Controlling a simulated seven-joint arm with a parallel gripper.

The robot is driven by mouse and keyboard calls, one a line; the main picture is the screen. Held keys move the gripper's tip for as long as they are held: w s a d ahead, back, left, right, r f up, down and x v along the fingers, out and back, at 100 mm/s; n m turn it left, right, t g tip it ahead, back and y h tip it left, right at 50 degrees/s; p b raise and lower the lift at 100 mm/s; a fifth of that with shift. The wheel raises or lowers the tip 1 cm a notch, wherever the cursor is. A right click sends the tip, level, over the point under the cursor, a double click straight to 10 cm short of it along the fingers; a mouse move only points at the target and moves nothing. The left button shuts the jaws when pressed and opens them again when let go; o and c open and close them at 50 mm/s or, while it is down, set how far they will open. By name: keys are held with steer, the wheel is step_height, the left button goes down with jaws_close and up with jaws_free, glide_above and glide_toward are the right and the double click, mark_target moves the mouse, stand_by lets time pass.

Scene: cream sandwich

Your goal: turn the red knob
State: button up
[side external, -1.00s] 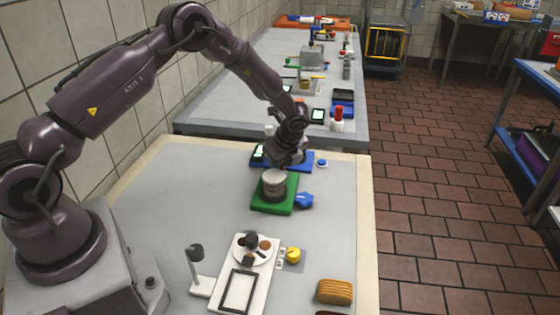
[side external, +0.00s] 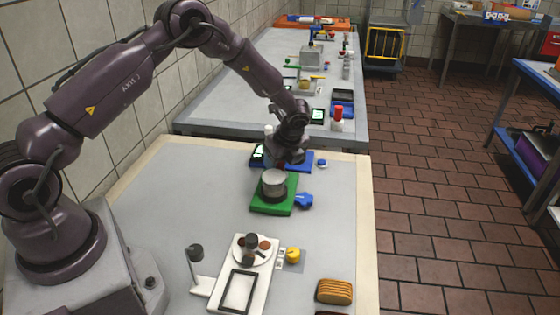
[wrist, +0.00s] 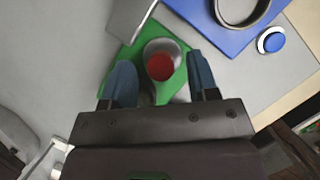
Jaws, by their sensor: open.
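A blue base (side external: 302,161) with a blue button (side external: 321,163) lies behind the green one. In front are a white board (side external: 230,294), a yellow knob (side external: 293,255), a lamp-like stand (side external: 197,255) and sliced bread (side external: 334,291). The table's left middle is clear.

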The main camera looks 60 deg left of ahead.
steer(key=v, duration=1.2)
steer(key=shift+d, duration=0.1)
steer(key=s+d+r+n+t+h, duration=0.1)
steer(key=s+d+r+n+t, duration=0.1)
steer(key=s+r+n, duration=0.4)
steer(key=s+d+r+n+t+h, duration=0.1)
steer(key=s+r+n, duration=0.5)
steer(key=s, duration=0.7)
steer(key=s+d+r+n+t+h, duration=0.2)
steer(key=s+d+r+n, duration=0.2)
steer(key=s, duration=0.5)
step_height(320, 180, up, 3)
steer(key=shift+s+d+f+n+t, duration=0.2)
steer(key=shift+n+t, duration=0.1)
steer(key=shift+n, duration=0.7)
